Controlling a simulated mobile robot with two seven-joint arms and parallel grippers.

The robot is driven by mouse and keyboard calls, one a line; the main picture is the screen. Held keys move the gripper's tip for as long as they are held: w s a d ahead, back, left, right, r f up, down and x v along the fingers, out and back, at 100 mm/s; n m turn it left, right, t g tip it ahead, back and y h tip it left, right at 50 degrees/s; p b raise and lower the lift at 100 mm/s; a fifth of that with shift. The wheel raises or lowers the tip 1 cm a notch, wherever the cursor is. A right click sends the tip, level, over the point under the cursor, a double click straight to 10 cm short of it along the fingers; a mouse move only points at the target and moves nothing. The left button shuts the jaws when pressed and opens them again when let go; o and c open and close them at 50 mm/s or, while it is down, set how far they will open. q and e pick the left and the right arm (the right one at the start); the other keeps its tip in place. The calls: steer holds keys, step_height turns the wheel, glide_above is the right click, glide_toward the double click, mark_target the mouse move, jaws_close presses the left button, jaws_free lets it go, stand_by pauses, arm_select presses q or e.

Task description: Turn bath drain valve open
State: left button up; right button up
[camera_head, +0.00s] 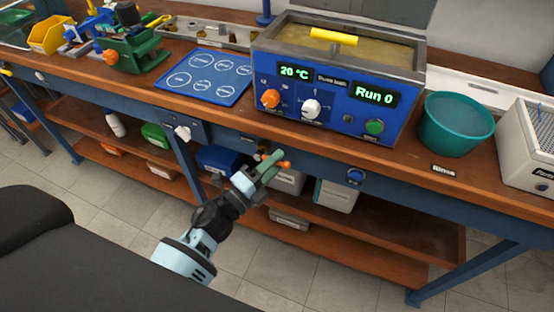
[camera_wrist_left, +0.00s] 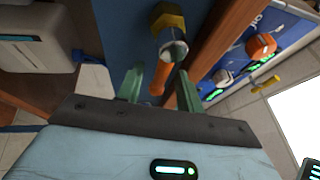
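The drain valve shows best in the left wrist view, with a brass fitting (camera_wrist_left: 168,18), a grey body (camera_wrist_left: 175,50) and an orange lever (camera_wrist_left: 161,76). The lever points down toward my gripper. In the head view the orange lever (camera_head: 285,164) shows just below the bench's front edge, under the bath (camera_head: 330,85). My left gripper (camera_head: 272,163) is at the valve. In the wrist view its green fingers (camera_wrist_left: 160,86) stand apart on either side of the lever, with gaps visible. My right gripper is in neither view.
The bath's blue panel reads 20 °C and Run 0. A teal tub (camera_head: 456,126) stands right of it, a blue mat (camera_head: 204,76) left. The bench's front rail (camera_head: 330,165) is close to my gripper. A lower shelf (camera_head: 390,238) holds bins.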

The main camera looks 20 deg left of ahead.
arm_select(q)
steer(key=shift+w+d+r, duration=0.1)
steer(key=shift+w+d, duration=0.15)
steer(key=shift+w, duration=0.25)
jaws_close()
steer(key=shift+a, duration=0.1)
